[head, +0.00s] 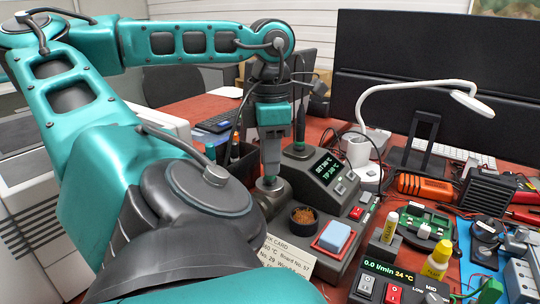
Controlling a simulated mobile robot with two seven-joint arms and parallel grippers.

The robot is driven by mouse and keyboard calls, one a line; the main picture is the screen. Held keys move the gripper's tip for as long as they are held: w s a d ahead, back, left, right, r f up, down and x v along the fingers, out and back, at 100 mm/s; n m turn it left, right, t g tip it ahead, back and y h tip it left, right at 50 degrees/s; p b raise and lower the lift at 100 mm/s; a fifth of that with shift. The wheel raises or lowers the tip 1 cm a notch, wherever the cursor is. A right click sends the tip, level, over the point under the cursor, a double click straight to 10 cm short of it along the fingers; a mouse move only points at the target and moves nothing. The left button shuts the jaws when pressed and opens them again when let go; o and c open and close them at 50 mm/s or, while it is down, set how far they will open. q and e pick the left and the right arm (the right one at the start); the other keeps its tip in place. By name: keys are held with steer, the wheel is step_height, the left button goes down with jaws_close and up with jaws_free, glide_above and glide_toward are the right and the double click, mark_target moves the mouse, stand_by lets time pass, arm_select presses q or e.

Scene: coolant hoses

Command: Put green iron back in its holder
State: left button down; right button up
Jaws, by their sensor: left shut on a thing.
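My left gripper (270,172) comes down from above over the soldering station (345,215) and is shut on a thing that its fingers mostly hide. I cannot make out the green iron's handle clearly. A dark rounded holder (270,187) stands directly below the fingertips, at the station's left side. I cannot tell whether the held thing is inside it or just above. A second holder (298,151) stands behind and to the right, with a slim dark iron (300,104) upright in it. My right gripper is not in view.
Close by are a tip-cleaner cup (303,217), a blue sponge (335,235) in a red tray, and a paper card (288,258). A white lamp (358,151) stands behind. A yellow bottle (437,262), green board (425,222) and orange tool (424,187) crowd the right.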

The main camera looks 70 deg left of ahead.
arm_select(q)
steer(key=shift+c, duration=1.8)
jaws_free()
steer(key=shift+r+p, duration=1.95)
steer(key=shift+r, duration=0.8)
steer(key=shift+r+p, duration=0.4)
steer(key=shift+r, duration=0.2)
steer(key=shift+r+p, duration=1.5)
steer(key=shift+r, duration=0.95)
